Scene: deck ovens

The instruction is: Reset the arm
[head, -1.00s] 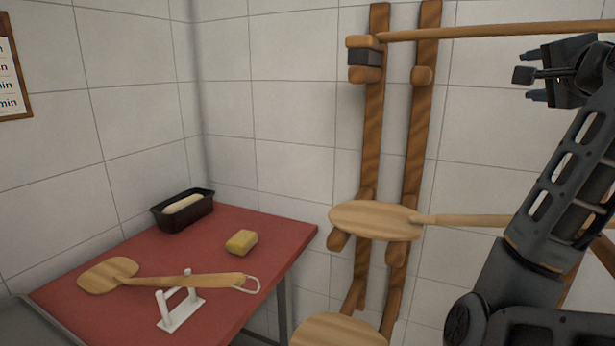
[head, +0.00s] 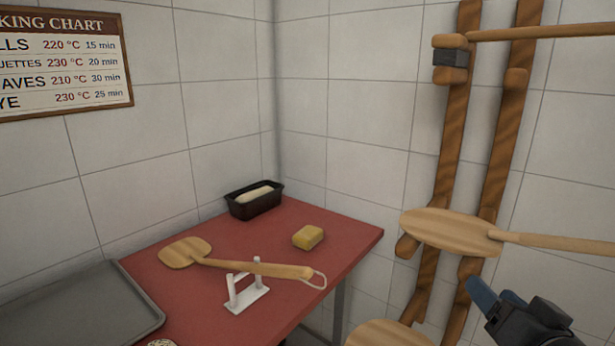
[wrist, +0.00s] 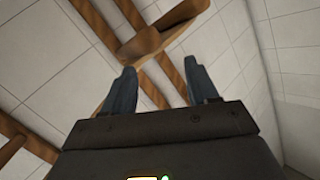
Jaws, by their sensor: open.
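My gripper (head: 497,297) is at the lower right of the head view, in front of the wall rack and below the wooden peel that hangs there. In the wrist view my gripper (wrist: 158,92) shows two blue-grey fingers spread apart with nothing between them. Beyond the fingers are the rack's wooden rails (wrist: 178,75) and a peg. The rest of my arm is out of the head view.
Wooden peels (head: 450,230) hang on the rack (head: 508,110) at the right. A red table (head: 215,297) holds a black loaf tin (head: 240,207), a yellow sponge (head: 308,237), a wooden paddle (head: 186,252) on a white stand (head: 247,298), and a grey tray (head: 140,300).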

